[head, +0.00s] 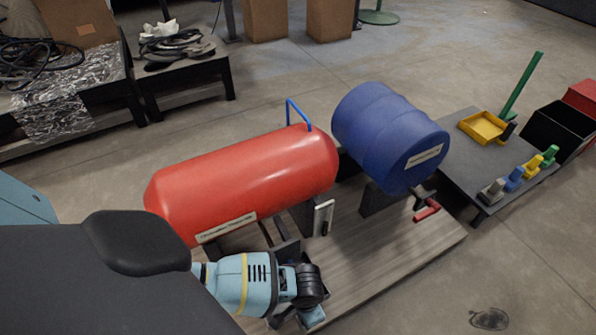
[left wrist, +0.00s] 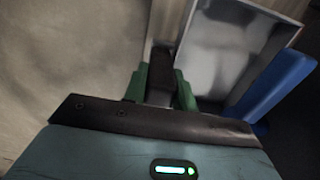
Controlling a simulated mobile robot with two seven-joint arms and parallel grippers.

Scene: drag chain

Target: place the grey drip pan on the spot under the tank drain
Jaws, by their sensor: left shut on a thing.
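The grey drip pan (left wrist: 225,60) shows in the left wrist view as a shiny shallow tray with a black handle (left wrist: 160,75). My left gripper (left wrist: 160,90) is shut on that handle between its green fingers. In the head view the left hand is low at the bottom, in front of the red tank (head: 245,180), and my arm hides most of the hand. I cannot make out the pan there. A pale plate (head: 323,215) with a dark part hangs below the tank's right end; I cannot tell if it is the drain. My right gripper is out of view.
The wooden platform (head: 375,255) carries the tank and a blue drum (head: 390,137) with a red-handled tap (head: 427,211). A dark table (head: 460,160) at right holds a yellow pan (head: 483,127) and several coloured pieces. The platform's front right is clear.

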